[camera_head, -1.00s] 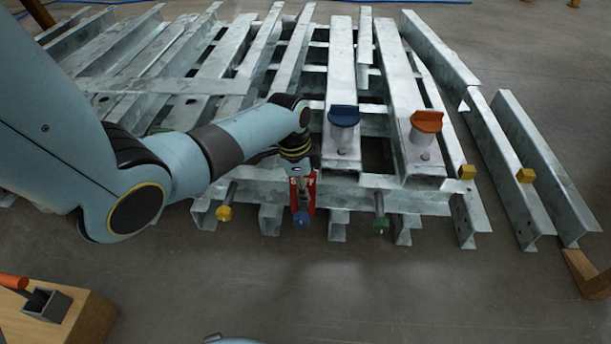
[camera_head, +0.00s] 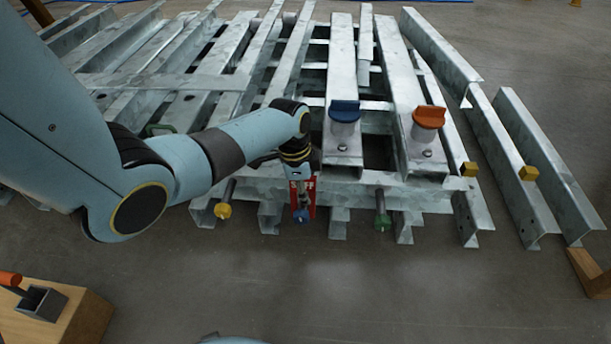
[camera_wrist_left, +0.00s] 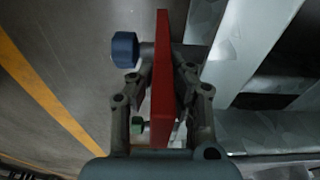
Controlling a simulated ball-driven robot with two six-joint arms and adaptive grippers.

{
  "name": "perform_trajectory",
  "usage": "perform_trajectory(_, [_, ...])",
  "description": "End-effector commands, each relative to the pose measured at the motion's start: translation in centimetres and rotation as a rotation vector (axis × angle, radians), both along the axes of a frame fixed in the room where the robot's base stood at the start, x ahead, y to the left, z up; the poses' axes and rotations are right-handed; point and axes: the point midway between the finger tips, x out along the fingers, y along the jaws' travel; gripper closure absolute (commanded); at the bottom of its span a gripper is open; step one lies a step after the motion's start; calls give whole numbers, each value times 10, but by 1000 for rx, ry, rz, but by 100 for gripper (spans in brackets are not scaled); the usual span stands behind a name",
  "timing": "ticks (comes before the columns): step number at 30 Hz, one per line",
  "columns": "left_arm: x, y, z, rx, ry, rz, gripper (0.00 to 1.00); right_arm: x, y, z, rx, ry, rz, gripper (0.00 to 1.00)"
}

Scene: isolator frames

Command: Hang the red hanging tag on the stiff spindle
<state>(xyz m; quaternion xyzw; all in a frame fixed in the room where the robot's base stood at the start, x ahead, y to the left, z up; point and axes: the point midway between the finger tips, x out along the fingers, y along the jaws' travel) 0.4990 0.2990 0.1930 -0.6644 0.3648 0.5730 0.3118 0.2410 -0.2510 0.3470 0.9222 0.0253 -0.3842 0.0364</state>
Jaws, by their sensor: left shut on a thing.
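The red tag (camera_head: 310,199) with white lettering is held upright in my left gripper (camera_head: 301,186) at the front edge of the metal frame. The left wrist view shows the tag (camera_wrist_left: 164,85) edge-on between the shut fingers (camera_wrist_left: 163,95). A spindle with a blue end (camera_head: 300,215) is right at the tag; the blue end (camera_wrist_left: 124,48) is on the left side of the tag in the wrist view. I cannot tell whether the spindle passes through the tag's hole. Other spindles have a yellow end (camera_head: 223,210) and a green end (camera_head: 382,222). Which spindle is stiff cannot be told.
Galvanised beams (camera_head: 340,80) fill the area behind. A blue knob (camera_head: 344,111) and an orange knob (camera_head: 428,117) stand on them. A wooden block (camera_head: 85,320) is at lower left. The floor in front is clear.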

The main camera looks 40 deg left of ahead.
Motion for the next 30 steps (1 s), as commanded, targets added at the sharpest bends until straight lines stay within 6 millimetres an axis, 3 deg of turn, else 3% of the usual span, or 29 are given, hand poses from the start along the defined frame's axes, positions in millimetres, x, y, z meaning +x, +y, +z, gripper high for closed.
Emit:
perform_trajectory(6, [0, 0, -7, -1, 1, 0, 100, -2, 0, -5, 0, 6, 0, 75])
perform_trajectory(7, [0, 0, -6, 0, 0, 0, 84, -2, 0, -5, 0, 6, 0, 75])
perform_trajectory(13, [1, 1, -5, 2, -3, -1, 59, -1, 0, -4, 0, 5, 0, 75])
perform_trajectory(24, [4, 3, -1, 7, -10, 0, 59, -1, 0, -4, 0, 5, 0, 75])
perform_trajectory(30, [2, 7, 24, 7, -13, -1, 59, -1, 0, -4, 0, 5, 0, 75])
